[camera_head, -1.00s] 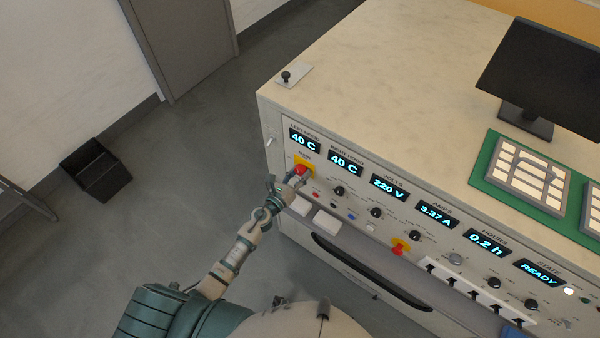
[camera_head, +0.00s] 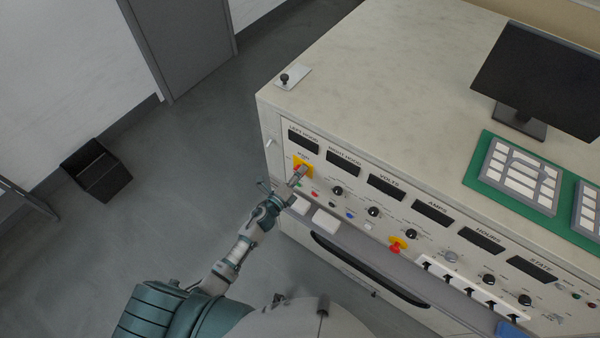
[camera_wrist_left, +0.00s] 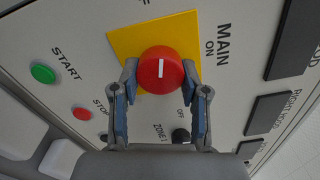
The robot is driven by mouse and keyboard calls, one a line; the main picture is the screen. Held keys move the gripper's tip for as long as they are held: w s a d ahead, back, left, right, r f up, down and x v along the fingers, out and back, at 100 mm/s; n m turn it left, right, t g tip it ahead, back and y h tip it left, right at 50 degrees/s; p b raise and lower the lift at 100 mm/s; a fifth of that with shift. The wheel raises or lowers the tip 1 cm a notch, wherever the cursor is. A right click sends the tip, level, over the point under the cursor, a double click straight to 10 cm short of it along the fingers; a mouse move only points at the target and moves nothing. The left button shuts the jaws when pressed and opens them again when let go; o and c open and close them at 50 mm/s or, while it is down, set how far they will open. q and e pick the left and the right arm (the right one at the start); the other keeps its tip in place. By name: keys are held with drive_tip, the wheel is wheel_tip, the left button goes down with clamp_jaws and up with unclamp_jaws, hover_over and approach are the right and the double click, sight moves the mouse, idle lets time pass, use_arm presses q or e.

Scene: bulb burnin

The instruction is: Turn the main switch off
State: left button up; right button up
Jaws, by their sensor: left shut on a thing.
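The main switch is a round red knob (camera_wrist_left: 160,70) on a yellow plate (camera_wrist_left: 124,45), below the words MAIN and ON. My left gripper (camera_wrist_left: 160,84) is shut on the knob, one finger on each side. In the head view my left gripper (camera_head: 297,179) reaches the panel's left end, partly covering the yellow plate (camera_head: 304,160). The panel displays (camera_head: 386,187) are dark. My right gripper is not in view.
A green START button (camera_wrist_left: 43,73) and a red STOP button (camera_wrist_left: 81,114) sit close by. A second red knob (camera_head: 396,246) on yellow is further right. A monitor (camera_head: 540,75) and a green tray mat (camera_head: 477,172) stand on the bench. A black bin (camera_head: 97,172) is on the floor.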

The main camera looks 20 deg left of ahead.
use_arm(q)
drive_tip(key=shift+a+n+p, duration=0.15)
drive_tip(key=shift+n+p, duration=0.25)
drive_tip(key=shift+n, duration=1.1)
drive_tip(key=shift+f, duration=0.1)
drive_tip(key=o, duration=1.1)
drive_tip(key=shift+a, duration=0.1)
drive_tip(key=shift+o, duration=0.2)
drive_tip(key=v, duration=1.2)
